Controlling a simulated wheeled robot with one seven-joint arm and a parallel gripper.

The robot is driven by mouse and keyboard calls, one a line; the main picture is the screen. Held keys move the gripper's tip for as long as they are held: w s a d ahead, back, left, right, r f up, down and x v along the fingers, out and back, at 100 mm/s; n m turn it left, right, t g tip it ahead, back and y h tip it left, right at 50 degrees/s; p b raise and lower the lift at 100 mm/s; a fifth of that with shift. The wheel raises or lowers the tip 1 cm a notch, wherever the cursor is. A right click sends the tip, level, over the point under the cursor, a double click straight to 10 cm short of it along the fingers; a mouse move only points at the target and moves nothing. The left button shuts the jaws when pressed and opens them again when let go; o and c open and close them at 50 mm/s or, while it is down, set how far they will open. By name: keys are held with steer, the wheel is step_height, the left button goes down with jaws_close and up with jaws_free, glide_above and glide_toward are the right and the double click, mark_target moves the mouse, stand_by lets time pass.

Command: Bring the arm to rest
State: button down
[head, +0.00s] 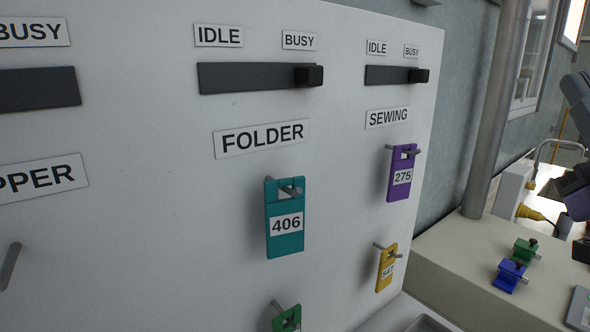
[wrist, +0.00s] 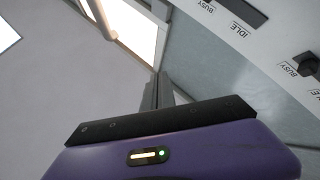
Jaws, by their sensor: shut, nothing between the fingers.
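My gripper (wrist: 153,92) shows in the wrist view, beyond its dark plate and purple housing. Its fingers are together, with nothing seen between them. It points toward the upper wall and a bright window-like panel, away from the board. In the head view, dark parts of my arm (head: 574,150) show at the right edge, to the right of the white board (head: 150,130) and apart from it. The gripper's fingers do not show there.
The board carries the FOLDER slider (head: 250,77) and SEWING slider (head: 392,75), both with knobs at BUSY. Tags hang on pegs: teal 406 (head: 284,245), purple 275 (head: 399,190), yellow (head: 386,278) and green (head: 287,321). Green (head: 525,250) and blue (head: 508,276) clamp-like pieces lie on the counter (head: 450,262). A pole (head: 495,110) stands behind.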

steer(key=s+a+f+m+g+h, duration=0.1)
steer(key=s+f+m+g+h, duration=0.2)
steer(key=f, duration=0.6)
steer(key=s+a+f+m+h, duration=0.1)
steer(key=s+f+m+h, duration=0.25)
steer(key=f, duration=0.65)
steer(key=s+a+f+m+g+h, duration=0.15)
steer(key=f+m, duration=0.25)
steer(key=f, duration=0.5)
steer(key=s+a+f+n+g+y, duration=0.2)
steer(key=s+a+f+g+y, duration=0.1)
steer(key=s+f, duration=0.7)
steer(key=s+a+f+n+g+y, duration=0.3)
steer(key=s+a+f+g, duration=0.2)
steer(key=s+f, duration=0.5)
steer(key=s, duration=0.3)
steer(key=shift+s+a+f+y, duration=0.2)
steer(key=shift+a+f+y, duration=0.1)
steer(key=shift+a, duration=0.05)
steer(key=shift+n, duration=0.25)
